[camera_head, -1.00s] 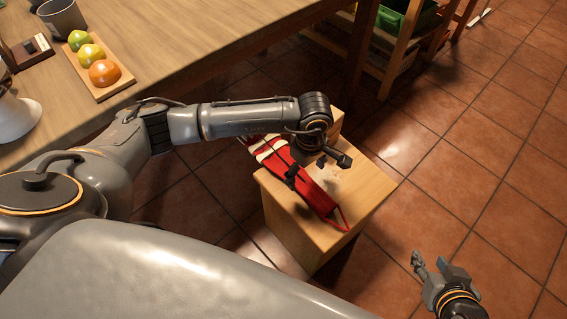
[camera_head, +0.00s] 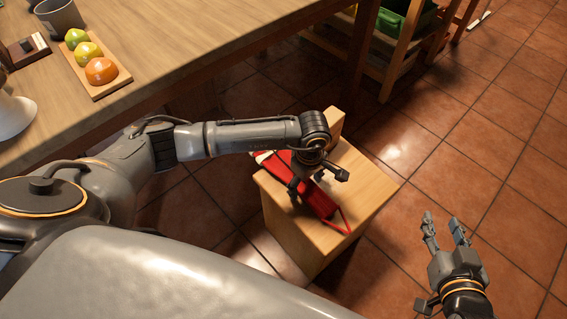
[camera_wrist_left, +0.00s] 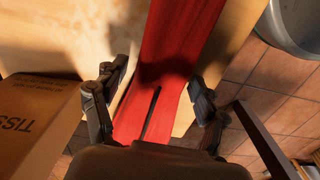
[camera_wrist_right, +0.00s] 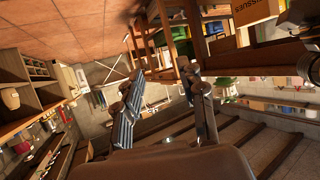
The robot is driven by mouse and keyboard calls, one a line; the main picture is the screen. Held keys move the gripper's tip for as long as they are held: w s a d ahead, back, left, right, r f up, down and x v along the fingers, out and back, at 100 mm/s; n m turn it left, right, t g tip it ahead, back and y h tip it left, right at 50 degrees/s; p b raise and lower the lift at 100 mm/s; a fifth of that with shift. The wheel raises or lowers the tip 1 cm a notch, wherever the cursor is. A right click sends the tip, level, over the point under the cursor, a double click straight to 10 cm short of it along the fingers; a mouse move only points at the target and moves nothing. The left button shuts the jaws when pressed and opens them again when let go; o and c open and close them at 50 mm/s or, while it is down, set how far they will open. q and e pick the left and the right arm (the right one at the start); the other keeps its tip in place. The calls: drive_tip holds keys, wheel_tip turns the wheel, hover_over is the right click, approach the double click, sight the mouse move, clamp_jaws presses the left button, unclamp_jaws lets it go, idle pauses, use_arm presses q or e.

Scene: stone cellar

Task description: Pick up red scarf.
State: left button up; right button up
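The red scarf (camera_head: 321,201) lies along the top of a small wooden stand (camera_head: 360,190), with its pale far end mostly hidden under my left arm. My left gripper (camera_head: 318,182) is right over the scarf, pointing down. In the left wrist view the scarf (camera_wrist_left: 178,45) runs between the two spread fingers of my left gripper (camera_wrist_left: 160,95), one at each side of it. Whether the fingers touch it I cannot tell. My right gripper (camera_head: 443,226) is open and empty over the floor at the right; its spread fingers also show in the right wrist view (camera_wrist_right: 162,80).
A cardboard box (camera_wrist_left: 35,115) with printed letters stands beside the scarf, close to my left gripper. A wooden table (camera_head: 190,50) at the upper left bears a cup (camera_head: 60,16) and a board with fruit (camera_head: 100,70).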

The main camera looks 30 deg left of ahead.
use_arm(q)
drive_tip(key=c, duration=0.9)
